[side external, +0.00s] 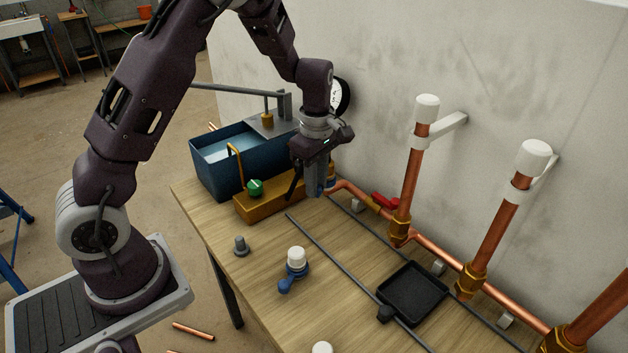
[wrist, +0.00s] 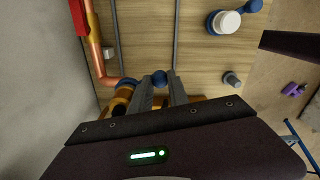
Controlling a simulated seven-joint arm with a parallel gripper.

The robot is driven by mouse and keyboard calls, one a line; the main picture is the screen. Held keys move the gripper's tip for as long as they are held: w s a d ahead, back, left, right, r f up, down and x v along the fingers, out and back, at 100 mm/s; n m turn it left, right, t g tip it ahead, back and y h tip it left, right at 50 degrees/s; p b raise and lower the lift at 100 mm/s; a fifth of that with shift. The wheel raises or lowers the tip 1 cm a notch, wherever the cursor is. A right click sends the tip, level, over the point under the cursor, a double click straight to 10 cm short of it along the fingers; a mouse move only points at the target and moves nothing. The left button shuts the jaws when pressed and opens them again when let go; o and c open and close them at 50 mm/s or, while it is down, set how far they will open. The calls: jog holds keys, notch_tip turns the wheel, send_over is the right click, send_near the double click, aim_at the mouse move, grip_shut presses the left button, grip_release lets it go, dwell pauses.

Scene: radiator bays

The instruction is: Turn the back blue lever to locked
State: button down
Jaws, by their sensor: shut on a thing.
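The back blue lever (side external: 331,183) is at the wall end of the copper pipe, on a brass valve, mostly hidden by my gripper in the side view. In the wrist view its blue knob end (wrist: 160,78) shows between my fingertips, and a blue part (wrist: 127,83) sits on the brass fitting to the left. My gripper (side external: 314,192) points down and is shut on the lever. A second blue lever (side external: 285,285) with a white cap stands nearer on the table; it also shows in the wrist view (wrist: 253,6).
A brass-coloured box (side external: 255,207) with a green knob and a blue bin (side external: 210,180) stand close by my gripper. A red handle (side external: 384,201), copper pipes (side external: 410,185) and the wall are to the right. A black tray (side external: 413,292) sits across two rails. A grey peg (side external: 241,246) stands at the front.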

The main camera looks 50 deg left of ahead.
jog(key=shift+w+d+r+n, duration=0.1)
jog(key=shift+w+d+n, duration=0.05)
jog(key=shift+n, duration=0.15)
dwell(0.4)
jog(key=c, duration=1.3)
grip_release()
jog(key=shift+o, duration=0.2)
notch_tip(320, 180, up, 6)
jog(key=shift+r, duration=0.65)
jog(key=s+d+r+m+t+h, duration=0.1)
jog(key=s+d+r+m+t, duration=0.35)
jog(key=s+r+m, duration=0.85)
jog(key=s+d+m+t+y, duration=0.1)
jog(key=s+d+m, duration=0.2)
jog(key=s+m, duration=0.5)
jog(key=s, duration=0.4)
jog(key=shift+f, duration=0.4)
